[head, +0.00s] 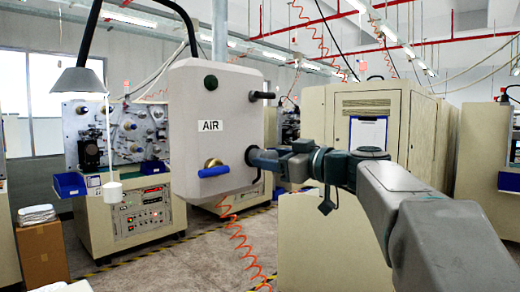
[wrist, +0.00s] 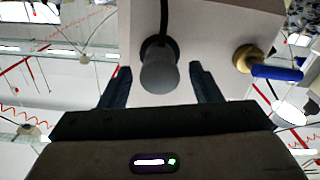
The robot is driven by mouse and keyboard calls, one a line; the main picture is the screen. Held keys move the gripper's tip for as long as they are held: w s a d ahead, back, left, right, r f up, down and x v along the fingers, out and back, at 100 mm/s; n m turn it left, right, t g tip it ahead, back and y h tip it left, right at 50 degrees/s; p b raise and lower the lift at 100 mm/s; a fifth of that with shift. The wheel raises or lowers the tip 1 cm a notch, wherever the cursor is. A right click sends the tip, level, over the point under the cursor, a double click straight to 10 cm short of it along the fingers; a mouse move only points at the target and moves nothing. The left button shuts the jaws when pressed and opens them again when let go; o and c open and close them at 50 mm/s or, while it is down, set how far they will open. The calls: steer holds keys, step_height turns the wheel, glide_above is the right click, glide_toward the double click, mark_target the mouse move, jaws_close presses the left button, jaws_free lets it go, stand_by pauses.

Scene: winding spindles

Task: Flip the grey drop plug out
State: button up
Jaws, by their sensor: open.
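The grey plug (wrist: 160,74) shows in the wrist view as a rounded grey end with a dark collar behind it, on the face of a pale panel. My gripper (head: 256,157) is at the lower right of the panel marked AIR (head: 190,128) in the head view. In the wrist view its two dark fingers stand apart, one on each side of the plug, with a visible gap to each. The gripper is open and holds nothing.
A brass valve with a blue handle (head: 214,171) sits left of my gripper on the panel. A black peg (head: 262,95) sticks out above it. An orange coiled hose (head: 240,245) hangs below. A lamp (head: 78,80) with a hanging white pull is at the left.

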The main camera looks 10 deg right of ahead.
steer(key=shift+x, duration=1.15)
